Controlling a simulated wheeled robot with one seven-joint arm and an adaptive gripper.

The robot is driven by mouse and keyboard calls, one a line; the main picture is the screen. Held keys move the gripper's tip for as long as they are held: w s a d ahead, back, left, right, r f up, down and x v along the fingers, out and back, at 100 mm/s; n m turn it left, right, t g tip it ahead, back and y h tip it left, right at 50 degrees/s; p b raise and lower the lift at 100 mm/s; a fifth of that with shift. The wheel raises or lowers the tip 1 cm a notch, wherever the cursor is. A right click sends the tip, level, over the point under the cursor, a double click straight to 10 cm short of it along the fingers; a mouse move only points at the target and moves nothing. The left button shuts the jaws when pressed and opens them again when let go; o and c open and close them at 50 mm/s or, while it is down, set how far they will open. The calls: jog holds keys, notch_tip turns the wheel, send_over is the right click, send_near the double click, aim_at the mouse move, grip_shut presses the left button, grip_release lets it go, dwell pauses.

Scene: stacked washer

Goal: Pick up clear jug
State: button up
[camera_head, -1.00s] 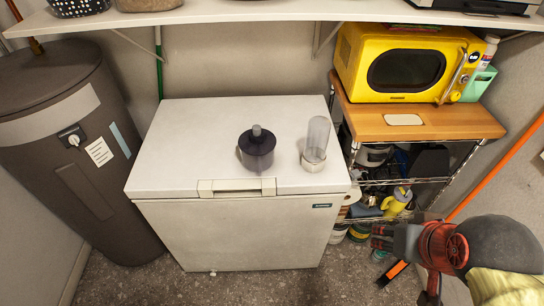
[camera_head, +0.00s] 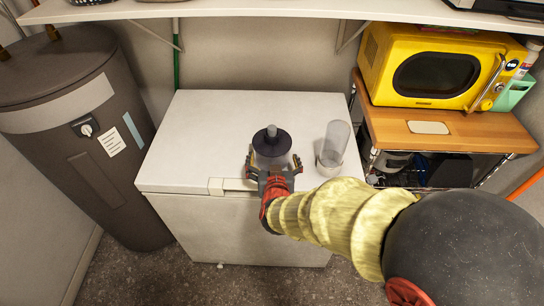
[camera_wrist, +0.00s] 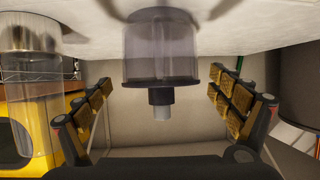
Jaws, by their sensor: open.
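The see-through jug (camera_head: 271,145) has a smoky body, a dark lid and a knob on top. It stands upright near the front edge of the white chest freezer (camera_head: 205,135). My gripper (camera_head: 274,163) is open, with one finger on each side of the jug. In the wrist view, which is upside down, the jug (camera_wrist: 160,55) sits between the two spread fingers (camera_wrist: 162,80), with gaps visible on both sides. My forearm comes in from the right. The lower part of the jug is partly hidden by my gripper in the head view.
A tall clear cylinder with a pale base (camera_head: 334,145) stands close to the right of my gripper. A shelf (camera_head: 270,10) overhangs the back. A yellow microwave (camera_head: 437,70) sits on a wooden-topped rack at right. The freezer's left side is clear.

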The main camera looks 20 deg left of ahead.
jog(key=shift+o, duration=0.4)
jog(key=b+x, duration=0.2)
jog(key=x, duration=0.5)
jog(key=shift+f, duration=0.1)
jog(key=shift+w+a, duration=0.15)
jog(key=shift+w, duration=0.2)
jog(key=c, duration=0.3)
jog(key=c, duration=0.8)
